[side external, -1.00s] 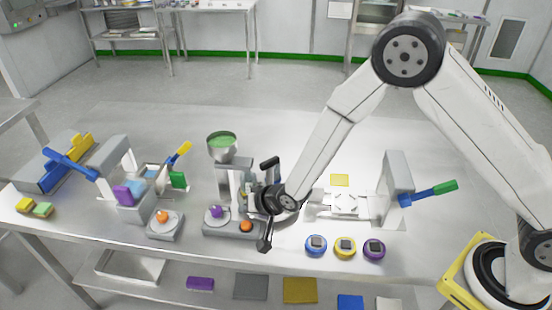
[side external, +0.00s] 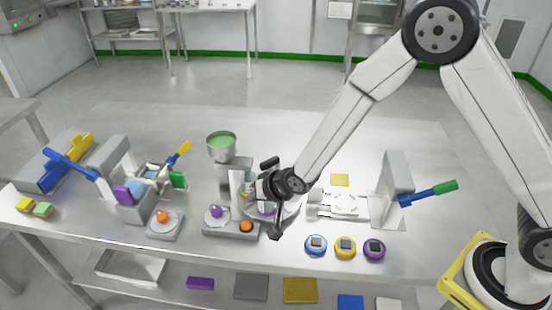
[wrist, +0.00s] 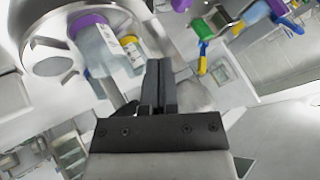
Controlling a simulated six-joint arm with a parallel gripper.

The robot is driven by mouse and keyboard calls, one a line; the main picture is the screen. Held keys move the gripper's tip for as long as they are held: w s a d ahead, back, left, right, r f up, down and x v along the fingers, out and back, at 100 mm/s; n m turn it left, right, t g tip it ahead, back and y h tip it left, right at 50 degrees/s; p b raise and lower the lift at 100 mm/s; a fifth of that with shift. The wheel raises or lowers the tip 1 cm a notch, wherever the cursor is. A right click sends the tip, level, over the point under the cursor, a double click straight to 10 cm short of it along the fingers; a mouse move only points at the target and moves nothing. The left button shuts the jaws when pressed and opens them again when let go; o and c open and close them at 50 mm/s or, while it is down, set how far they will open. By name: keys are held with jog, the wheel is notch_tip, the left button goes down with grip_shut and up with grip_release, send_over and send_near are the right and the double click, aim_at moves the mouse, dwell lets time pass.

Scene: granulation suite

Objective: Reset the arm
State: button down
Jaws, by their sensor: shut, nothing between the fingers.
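My gripper (wrist: 158,82) shows in the wrist view with its two dark fingers together and nothing between them. Beyond the fingers are a clear container with a purple cap (wrist: 88,25) and one with a yellow cap (wrist: 130,42), by a round metal plate (wrist: 48,65). In the side view my wrist is over the middle of the steel bench, just right of the grey stand with the green-filled hopper (side external: 222,142). My dark wrist parts cover some of the round plate there. The fingertips are hard to make out in that view.
Blue, yellow and purple round pucks (side external: 345,246) sit near the front edge. A grey press with a blue and green handle (side external: 430,194) stands right. Left are a device with a yellow handle (side external: 180,150) and a blue and yellow unit (side external: 68,165). The back of the bench (side external: 290,125) is clear.

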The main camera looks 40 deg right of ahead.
jog(key=s+d+r+n+g+h, duration=0.1)
jog(key=s+d+r, duration=0.3)
jog(key=s+d, duration=0.4)
jog(key=s+d+r+n+g+h, duration=0.1)
jog(key=s+d+r+n+g, duration=0.2)
jog(key=s+d, duration=0.6)
jog(key=shift+s+d+r+g+h, duration=0.25)
jog(key=shift+s+r+g+h, duration=0.15)
jog(key=shift+s+r+g, duration=0.65)
